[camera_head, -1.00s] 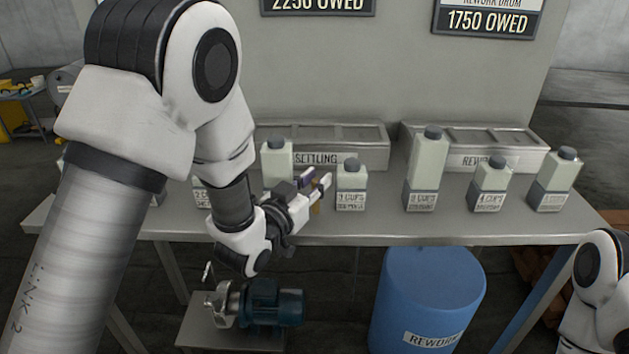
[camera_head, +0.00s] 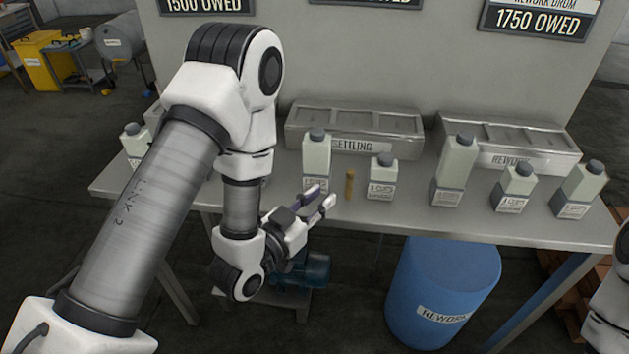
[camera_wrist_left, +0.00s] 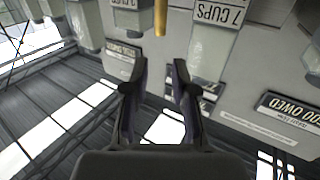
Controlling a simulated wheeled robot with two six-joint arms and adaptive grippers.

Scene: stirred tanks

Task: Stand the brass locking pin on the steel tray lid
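The brass locking pin (camera_head: 350,184) stands upright on the bench between two pale bottles. In the left wrist view the pin (camera_wrist_left: 160,18) shows at the top, beyond the fingertips and in line with the gap. My left gripper (camera_head: 321,196) is open and empty, just left of the pin and apart from it. Its two spread fingers also show in the left wrist view (camera_wrist_left: 156,72). Steel trays with flat panelled tops stand at the back of the bench, the settling tray (camera_head: 304,143) and the rework tray (camera_head: 575,168). I cannot tell which top is the named lid. My right gripper is out of view.
Several capped bottles stand in a row on the steel bench (camera_head: 400,220), including a short one (camera_head: 383,172) right of the pin and a taller one (camera_head: 316,155) behind left. A blue drum (camera_head: 445,285) and a pump (camera_head: 312,268) are below the bench.

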